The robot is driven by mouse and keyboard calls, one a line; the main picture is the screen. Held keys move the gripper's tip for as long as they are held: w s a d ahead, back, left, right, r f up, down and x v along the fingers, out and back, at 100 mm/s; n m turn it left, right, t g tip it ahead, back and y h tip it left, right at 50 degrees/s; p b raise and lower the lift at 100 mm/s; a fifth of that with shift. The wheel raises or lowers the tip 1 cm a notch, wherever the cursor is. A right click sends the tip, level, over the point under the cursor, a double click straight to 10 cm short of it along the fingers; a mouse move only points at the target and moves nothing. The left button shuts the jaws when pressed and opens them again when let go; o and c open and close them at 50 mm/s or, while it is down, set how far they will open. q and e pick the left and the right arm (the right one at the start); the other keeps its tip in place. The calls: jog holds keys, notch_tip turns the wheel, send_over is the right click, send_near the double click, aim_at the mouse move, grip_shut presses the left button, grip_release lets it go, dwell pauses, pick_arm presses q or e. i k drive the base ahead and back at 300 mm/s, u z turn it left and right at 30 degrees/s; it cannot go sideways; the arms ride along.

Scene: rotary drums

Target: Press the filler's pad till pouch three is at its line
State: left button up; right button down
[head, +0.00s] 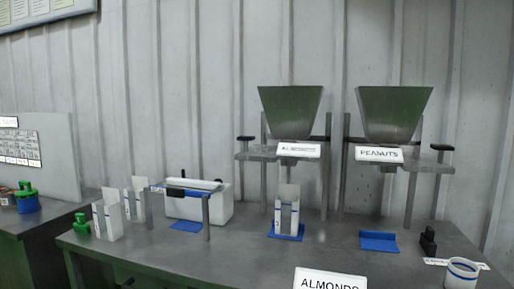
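Two fillers with green hoppers stand at the back: the left one (290,112) has a label that seems to read almonds, the right one (394,114) reads peanuts. A black pad (245,138) sticks out left of the left filler, and another black pad (442,147) sits right of the peanuts filler. An open white pouch (287,217) with blue lines stands upright on a blue mat (287,237) under the left filler. Two similar pouches stand at the left, one nearer (107,218) and one behind (137,202). Pouch numbers and fill levels cannot be read. Neither gripper shows.
A white box-like device (212,210) with a blue-edged bar stands left of centre. An empty blue mat (379,242) lies under the peanuts filler. An ALMONDS card (329,280), a white cup (462,273), a black object (428,241) and a green-knobbed object (82,227) stand around the table.

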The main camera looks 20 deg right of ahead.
aim_at(246, 139)
jog(key=k, duration=0.95)
jog(key=z, duration=0.85)
jog(key=i, duration=1.55)
jog(key=u, duration=0.8)
jog(key=i, duration=0.4)
jog(key=u, duration=0.3)
